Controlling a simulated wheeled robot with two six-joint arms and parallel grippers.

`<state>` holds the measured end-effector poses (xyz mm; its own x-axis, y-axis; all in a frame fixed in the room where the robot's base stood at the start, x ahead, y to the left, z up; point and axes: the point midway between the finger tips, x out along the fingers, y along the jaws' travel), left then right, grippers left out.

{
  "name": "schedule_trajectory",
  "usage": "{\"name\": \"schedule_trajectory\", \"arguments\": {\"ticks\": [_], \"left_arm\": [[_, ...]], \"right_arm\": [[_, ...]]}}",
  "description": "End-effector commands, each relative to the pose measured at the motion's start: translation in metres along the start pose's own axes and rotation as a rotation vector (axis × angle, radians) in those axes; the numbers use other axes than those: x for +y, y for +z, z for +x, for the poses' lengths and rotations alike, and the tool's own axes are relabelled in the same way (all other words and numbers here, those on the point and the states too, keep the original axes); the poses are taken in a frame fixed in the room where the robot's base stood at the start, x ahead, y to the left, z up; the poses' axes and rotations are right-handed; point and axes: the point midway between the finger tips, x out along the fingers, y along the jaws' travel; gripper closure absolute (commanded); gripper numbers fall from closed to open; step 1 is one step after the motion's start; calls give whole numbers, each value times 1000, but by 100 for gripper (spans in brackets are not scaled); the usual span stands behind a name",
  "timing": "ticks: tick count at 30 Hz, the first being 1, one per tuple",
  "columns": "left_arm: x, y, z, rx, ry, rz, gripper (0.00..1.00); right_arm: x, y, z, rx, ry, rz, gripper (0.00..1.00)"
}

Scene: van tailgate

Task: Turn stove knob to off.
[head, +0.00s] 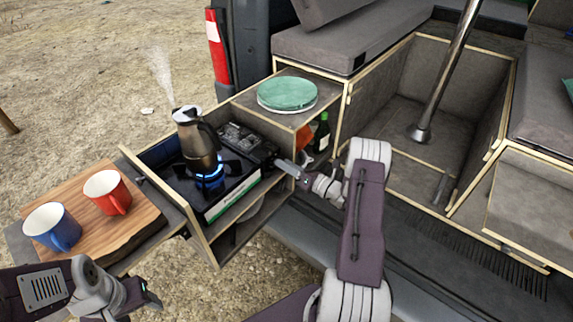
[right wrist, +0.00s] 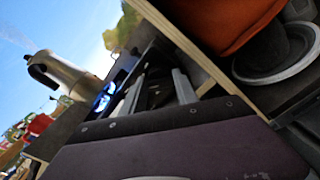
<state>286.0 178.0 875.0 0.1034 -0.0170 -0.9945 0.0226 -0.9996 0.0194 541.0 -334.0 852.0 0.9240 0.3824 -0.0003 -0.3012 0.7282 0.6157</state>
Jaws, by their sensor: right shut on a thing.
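The camping stove (head: 222,196) sits in the pull-out drawer, with a blue flame (head: 209,178) burning under a steaming coffee pot (head: 196,140). The flame also shows in the right wrist view (right wrist: 102,100). My right gripper (head: 279,162) reaches the stove's right end from the right. In the right wrist view my right gripper (right wrist: 158,90) is shut on a dark part between its fingers, at the place of the stove knob; the knob itself is mostly hidden. My left gripper (head: 150,301) hangs at the lower left, away from the stove, its jaws too unclear to read.
A wooden board (head: 75,240) with a red mug (head: 107,192) and a blue mug (head: 52,228) lies left of the stove. Green plates (head: 287,94) rest on the cabinet behind. A green bottle (head: 321,134) stands in the shelf close to my right gripper.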

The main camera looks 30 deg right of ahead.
Motion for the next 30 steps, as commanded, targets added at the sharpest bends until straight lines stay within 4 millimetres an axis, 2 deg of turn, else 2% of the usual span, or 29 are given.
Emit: {"name": "schedule_trajectory", "arguments": {"ticks": [18,30], "left_arm": [[0,-2,-16,0,0,0,43],[0,-2,-20,0,0,0,43]], "right_arm": [[-2,0,0,-1,0,572,100],[-3,-1,0,-1,0,832,100]]}}
